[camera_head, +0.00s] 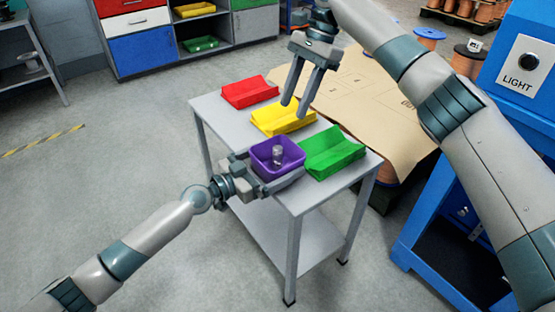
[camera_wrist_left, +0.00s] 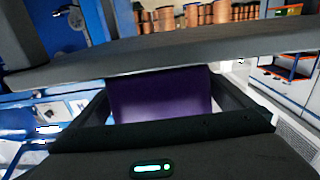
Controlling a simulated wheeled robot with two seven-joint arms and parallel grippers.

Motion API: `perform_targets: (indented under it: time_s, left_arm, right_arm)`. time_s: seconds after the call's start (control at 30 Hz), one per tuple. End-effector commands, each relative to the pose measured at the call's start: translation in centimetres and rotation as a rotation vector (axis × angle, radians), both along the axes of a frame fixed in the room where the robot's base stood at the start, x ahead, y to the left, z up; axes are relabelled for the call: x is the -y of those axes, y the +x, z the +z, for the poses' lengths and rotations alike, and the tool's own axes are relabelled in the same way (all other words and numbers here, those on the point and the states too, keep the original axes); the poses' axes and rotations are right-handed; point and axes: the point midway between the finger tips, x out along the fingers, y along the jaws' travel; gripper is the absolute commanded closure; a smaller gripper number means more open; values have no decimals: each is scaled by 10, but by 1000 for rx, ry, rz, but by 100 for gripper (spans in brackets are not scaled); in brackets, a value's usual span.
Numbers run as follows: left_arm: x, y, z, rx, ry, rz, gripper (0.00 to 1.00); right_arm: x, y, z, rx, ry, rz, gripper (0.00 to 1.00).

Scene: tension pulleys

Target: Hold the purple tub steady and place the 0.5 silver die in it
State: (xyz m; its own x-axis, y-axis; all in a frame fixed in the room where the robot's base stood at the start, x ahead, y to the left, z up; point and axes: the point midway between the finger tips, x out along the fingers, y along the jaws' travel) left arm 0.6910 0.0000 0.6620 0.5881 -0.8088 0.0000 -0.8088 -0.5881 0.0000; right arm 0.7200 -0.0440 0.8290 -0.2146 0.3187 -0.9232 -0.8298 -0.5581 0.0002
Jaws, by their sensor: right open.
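The purple tub (camera_head: 266,167) is at the front edge of the small grey table, beside the green tray. The silver die (camera_head: 277,154) stands inside the tub. My left gripper (camera_head: 272,180) has its fingers on either side of the tub and is shut on it. In the left wrist view the tub's purple wall (camera_wrist_left: 160,97) shows between the fingers. My right gripper (camera_head: 296,103) is open and empty, with its fingers pointing down above the yellow tray, apart from the tub.
A red tray (camera_head: 250,92), a yellow tray (camera_head: 283,118) and a green tray (camera_head: 333,152) stand in a row on the grey table (camera_head: 214,118). A large cardboard sheet (camera_head: 367,90) lies behind them. A blue machine (camera_head: 520,85) stands at the right. Floor at the left is free.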

Motion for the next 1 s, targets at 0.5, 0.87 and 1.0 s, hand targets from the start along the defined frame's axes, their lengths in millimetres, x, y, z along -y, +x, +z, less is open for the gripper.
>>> perform_targets:
  time_s: [0.5,0.87,1.0]
  left_arm:
    - [-14,-10,-1,-2,0,0,0]
    - [-63,-45,-2,-4,0,2,0]
    - [-80,-58,-1,-3,-1,1,0]
  right_arm:
    - [0,0,0,0,0,0,59]
    - [0,0,0,0,0,0,59]
    - [0,0,0,0,0,0,59]
